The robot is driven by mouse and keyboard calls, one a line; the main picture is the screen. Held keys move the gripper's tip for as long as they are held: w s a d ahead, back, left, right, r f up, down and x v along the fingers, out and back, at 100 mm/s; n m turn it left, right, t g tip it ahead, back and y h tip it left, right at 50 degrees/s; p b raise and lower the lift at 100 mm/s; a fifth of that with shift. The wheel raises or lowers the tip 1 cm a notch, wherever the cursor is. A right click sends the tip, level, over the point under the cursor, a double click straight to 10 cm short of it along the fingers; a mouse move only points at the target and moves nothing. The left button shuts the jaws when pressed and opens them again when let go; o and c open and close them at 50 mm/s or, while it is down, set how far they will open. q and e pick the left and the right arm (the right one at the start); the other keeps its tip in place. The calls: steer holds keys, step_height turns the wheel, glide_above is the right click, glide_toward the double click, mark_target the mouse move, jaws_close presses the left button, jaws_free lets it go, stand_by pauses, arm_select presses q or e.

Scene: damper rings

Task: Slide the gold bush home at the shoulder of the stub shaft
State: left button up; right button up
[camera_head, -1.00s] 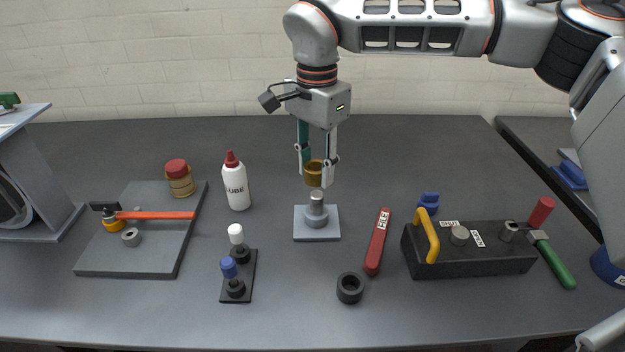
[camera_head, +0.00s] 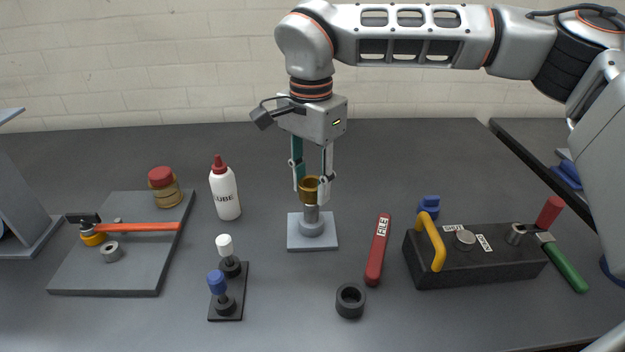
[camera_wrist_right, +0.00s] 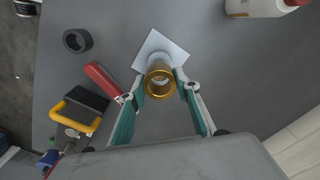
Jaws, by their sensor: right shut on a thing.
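The gold bush (camera_head: 309,190) is held upright between the fingertips of my right gripper (camera_head: 311,194), directly above the grey stub shaft (camera_head: 312,215). The shaft stands on a pale square plate (camera_head: 298,242) and has a wider shoulder near its base. The bush's lower edge is at the shaft's top end; I cannot tell whether it is around the tip. In the right wrist view the bush (camera_wrist_right: 159,91) shows as a gold ring between both fingers, over the shaft and plate (camera_wrist_right: 171,47). My left gripper is not in view.
A lube bottle (camera_head: 225,191) stands left of the plate, and a red file (camera_head: 378,250) lies to its right. A black ring (camera_head: 350,300) is in front. A dark block with a yellow handle (camera_head: 432,242) is at right. Bare table surrounds the plate.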

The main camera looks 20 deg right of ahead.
mark_target(312, 206)
steer(key=shift+f, duration=2.6)
steer(key=shift+f, duration=0.2)
steer(key=o, duration=1.4)
step_height(312, 206, up, 12)
steer(key=shift+s+f, duration=0.1)
